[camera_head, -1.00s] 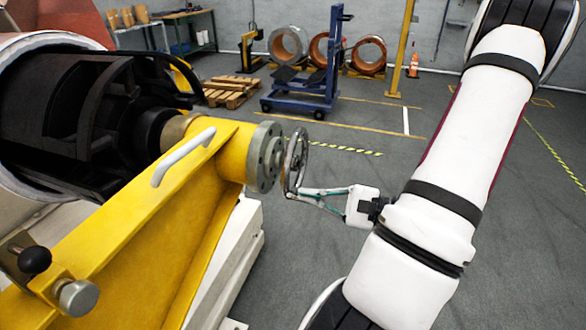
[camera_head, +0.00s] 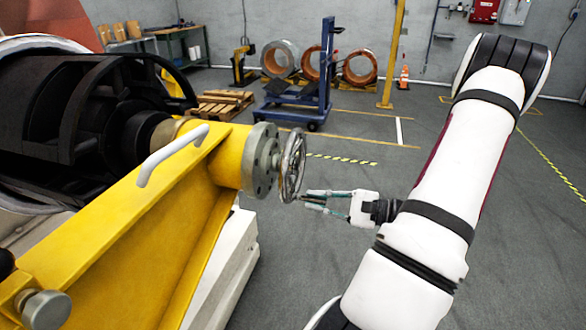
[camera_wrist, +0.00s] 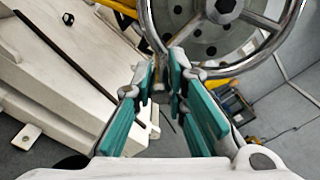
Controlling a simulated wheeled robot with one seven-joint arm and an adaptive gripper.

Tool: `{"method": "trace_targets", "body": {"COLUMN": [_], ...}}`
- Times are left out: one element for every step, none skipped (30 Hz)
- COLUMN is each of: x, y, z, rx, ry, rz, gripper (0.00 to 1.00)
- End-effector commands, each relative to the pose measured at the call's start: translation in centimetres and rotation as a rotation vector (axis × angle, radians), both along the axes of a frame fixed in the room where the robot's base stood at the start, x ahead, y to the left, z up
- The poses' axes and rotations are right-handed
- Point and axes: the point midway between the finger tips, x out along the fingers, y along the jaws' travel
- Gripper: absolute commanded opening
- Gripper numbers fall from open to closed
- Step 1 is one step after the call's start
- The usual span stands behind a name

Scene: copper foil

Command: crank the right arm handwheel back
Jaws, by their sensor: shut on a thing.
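The handwheel (camera_head: 292,165) is a shiny metal wheel on the round grey flange (camera_head: 262,160) at the end of the yellow arm (camera_head: 185,195). It is seen nearly edge-on in the head view. In the wrist view the wheel rim (camera_wrist: 240,66), spokes and hub fill the top right. My gripper (camera_head: 308,202) is at the lower edge of the wheel, reaching in from the right. In the wrist view my gripper (camera_wrist: 165,76) has its green-padded fingers closed around a small metal part at the rim's lower left. The fingers partly hide this part.
A white pale base (camera_head: 225,265) stands below the yellow arm. Behind are a blue cart (camera_head: 300,95), a wooden pallet (camera_head: 220,104), copper coils (camera_head: 360,62) and a yellow post (camera_head: 395,50).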

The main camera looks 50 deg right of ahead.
Motion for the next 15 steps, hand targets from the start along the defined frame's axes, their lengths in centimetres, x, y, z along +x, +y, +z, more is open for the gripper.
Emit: {"method": "trace_targets", "body": {"x": [0.2, 0.3, 0.5, 0.6, 0.8, 0.9, 1.1, 1.2, 1.4, 1.5, 1.6, 1.7, 1.8, 1.9, 2.1], "y": [-0.7, -1.0, -1.5, -1.8, -2.2, -2.6, -2.9, -3.2, -3.6, -3.9, -4.3, -4.7, -4.9, -5.2, -5.6], "z": [-0.3, -0.2, -0.2, -0.1, 0.0, 0.1, 0.2, 0.3, 0.6, 0.8, 0.9, 1.2, 1.4, 1.6, 1.9], "rx": [-0.004, -0.004, -0.004, -0.005, -0.005, -0.005, -0.006, -0.006, -0.005, -0.006, -0.005, -0.005, -0.006, -0.006, -0.005], "ry": [0.007, 0.007, 0.007, 0.006, 0.007, 0.007, 0.006, 0.006, 0.005, 0.005, 0.005, 0.005, 0.004, 0.004, 0.004], "rz": [-0.004, -0.004, -0.005, -0.005, -0.006, -0.006, -0.006, -0.006, -0.007, -0.007, -0.008, -0.008, -0.009, -0.009, -0.010], "gripper": [0.00, 0.00, 0.00, 0.00, 0.00, 0.00, 0.00, 0.00, 0.00, 0.00, 0.00, 0.00, 0.00, 0.00, 0.00]}}
